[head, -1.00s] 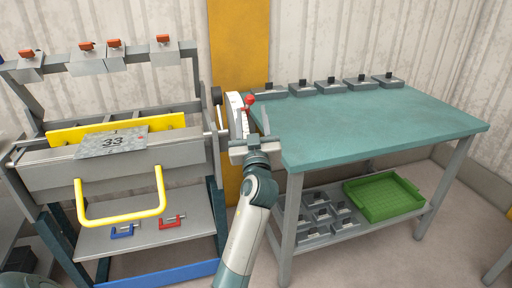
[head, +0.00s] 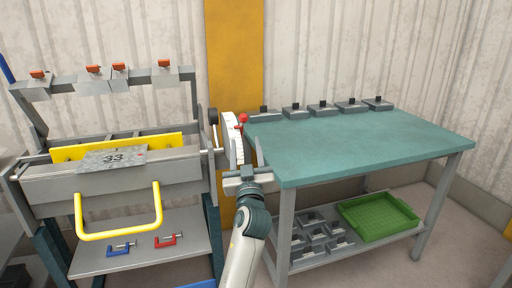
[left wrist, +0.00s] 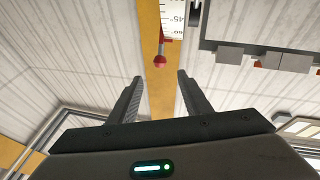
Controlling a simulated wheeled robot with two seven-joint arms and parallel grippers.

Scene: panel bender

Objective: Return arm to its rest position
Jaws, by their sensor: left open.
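My left gripper (head: 246,160) is in front of the white angle scale (head: 232,138) on the right end of the panel bender (head: 110,185). In the left wrist view my left gripper (left wrist: 157,88) has its two fingers spread apart with nothing between them. A red knob (head: 243,118) shows by the scale; it also shows in the left wrist view (left wrist: 159,61), beyond the fingertips and apart from them. A grey plate marked 33 (head: 110,158) lies on the bender. My right gripper is in neither view.
A teal-topped table (head: 360,140) stands right of my left arm, with several grey blocks along its back edge. Its lower shelf holds a green tray (head: 378,217) and more grey blocks. A yellow U-shaped handle (head: 120,236) juts from the bender's front, above a blue clamp and a red clamp.

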